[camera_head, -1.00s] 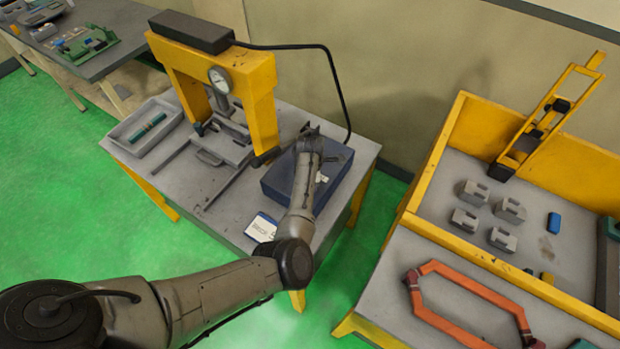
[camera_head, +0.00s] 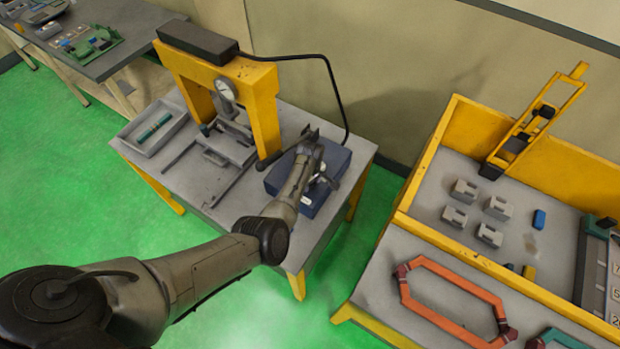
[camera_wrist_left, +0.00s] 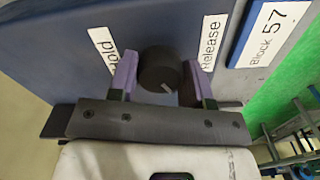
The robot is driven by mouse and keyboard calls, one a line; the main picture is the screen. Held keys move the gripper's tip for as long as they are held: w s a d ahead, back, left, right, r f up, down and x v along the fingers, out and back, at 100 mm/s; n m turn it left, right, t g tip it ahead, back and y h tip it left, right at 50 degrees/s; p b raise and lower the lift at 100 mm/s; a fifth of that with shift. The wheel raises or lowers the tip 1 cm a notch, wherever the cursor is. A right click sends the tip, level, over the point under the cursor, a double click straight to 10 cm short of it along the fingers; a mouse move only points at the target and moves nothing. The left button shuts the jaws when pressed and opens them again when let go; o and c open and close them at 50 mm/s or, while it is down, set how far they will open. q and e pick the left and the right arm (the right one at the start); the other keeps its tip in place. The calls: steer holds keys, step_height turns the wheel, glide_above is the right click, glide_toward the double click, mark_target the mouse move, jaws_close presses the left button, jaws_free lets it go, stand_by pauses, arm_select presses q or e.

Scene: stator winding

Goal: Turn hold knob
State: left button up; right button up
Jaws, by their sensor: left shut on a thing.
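The black round hold knob (camera_wrist_left: 160,70) sits on the face of a blue box, between a white "Hold" label (camera_wrist_left: 103,47) and a white "Release" label (camera_wrist_left: 212,42). A short pale mark shows on its lower right part. My left gripper (camera_wrist_left: 160,75) has its two purple-padded fingers on either side of the knob and is shut on it. In the head view my left gripper (camera_head: 308,138) is at the blue box (camera_head: 338,160), and the arm hides part of the box and the knob. My right gripper is in neither view.
A yellow press (camera_head: 262,110) with a gauge stands on the grey table (camera_head: 190,175) beside the box. A grey tray (camera_head: 150,140) holds a green rod. A yellow-walled workbench (camera_head: 440,220) with small blocks stands at right. A blue-edged "Block 57" card (camera_wrist_left: 265,35) lies near the knob.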

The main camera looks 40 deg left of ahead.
arm_select(q)
steer(key=m+p, duration=0.2)
steer(key=m, duration=0.3)
steer(key=shift+r+m, duration=0.15)
steer(key=shift+m, duration=0.15)
steer(key=m+p, duration=0.1)
steer(key=m, duration=0.2)
steer(key=shift+m, duration=0.3)
steer(key=m, duration=0.3)
steer(key=shift+m, duration=0.3)
steer(key=m+p, duration=0.1)
steer(key=m, duration=0.5)
steer(key=shift+m, duration=2.3)
steer(key=o, duration=0.9)
